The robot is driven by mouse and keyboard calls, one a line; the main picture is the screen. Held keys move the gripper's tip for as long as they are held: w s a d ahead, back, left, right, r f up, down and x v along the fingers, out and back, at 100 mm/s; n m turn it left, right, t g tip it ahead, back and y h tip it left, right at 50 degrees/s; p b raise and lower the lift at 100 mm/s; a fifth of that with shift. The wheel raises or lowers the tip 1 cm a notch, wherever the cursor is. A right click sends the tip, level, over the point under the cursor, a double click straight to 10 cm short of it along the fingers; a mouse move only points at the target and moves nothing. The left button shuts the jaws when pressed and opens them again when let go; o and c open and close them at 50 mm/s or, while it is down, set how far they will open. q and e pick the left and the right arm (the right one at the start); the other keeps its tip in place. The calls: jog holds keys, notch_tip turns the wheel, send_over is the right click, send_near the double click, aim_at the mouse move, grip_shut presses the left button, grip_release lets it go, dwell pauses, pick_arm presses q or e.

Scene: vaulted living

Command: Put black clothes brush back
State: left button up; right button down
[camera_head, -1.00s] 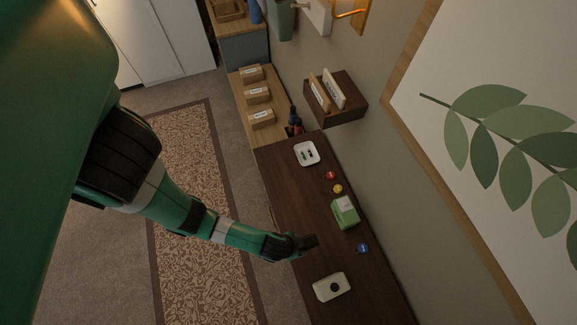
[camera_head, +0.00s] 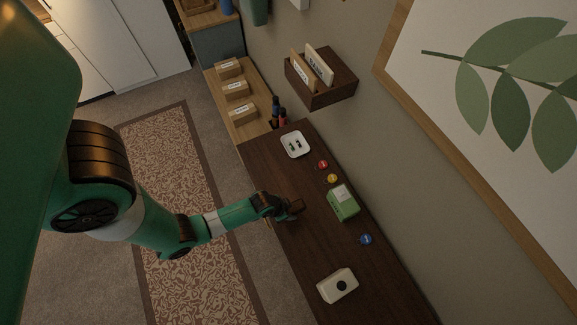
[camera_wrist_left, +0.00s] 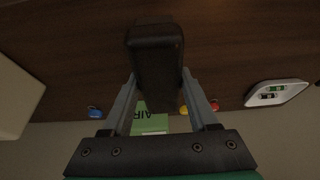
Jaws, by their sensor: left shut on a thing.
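My left gripper (camera_head: 285,207) is shut on the black clothes brush (camera_wrist_left: 155,58). In the left wrist view the brush is a dark block between the two grey fingers, in front of the dark tabletop. In the head view the brush (camera_head: 297,206) is a small dark shape at the end of my left arm, over the near edge of the dark wooden console (camera_head: 300,245). I cannot tell how far above the wood it is. My right gripper is not in view.
On the console are a white tray (camera_head: 284,146) with small items, red (camera_head: 323,164), yellow (camera_head: 332,179) and blue (camera_head: 366,239) items, a green box (camera_head: 343,207) and a cream box (camera_head: 325,287). A wall holder (camera_head: 330,92) hangs above. Cartons (camera_head: 236,90) stand on a lighter bench.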

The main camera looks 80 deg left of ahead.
pick_arm(q)
jog(key=shift+a+f, duration=0.3)
jog(key=shift+f, duration=0.05)
jog(key=shift+a+f+b, duration=0.15)
jog(key=shift+f+b, duration=0.25)
jog(key=shift+f, duration=0.5)
jog(key=shift+a+f+b, duration=0.1)
jog(key=shift+f+b, duration=0.3)
jog(key=shift+f, duration=0.5)
jog(key=shift+f, duration=0.1)
jog(key=o, duration=0.9)
jog(key=shift+f, duration=0.1)
jog(key=shift+c, duration=0.2)
jog(key=o, duration=0.5)
jog(key=shift+c, duration=0.2)
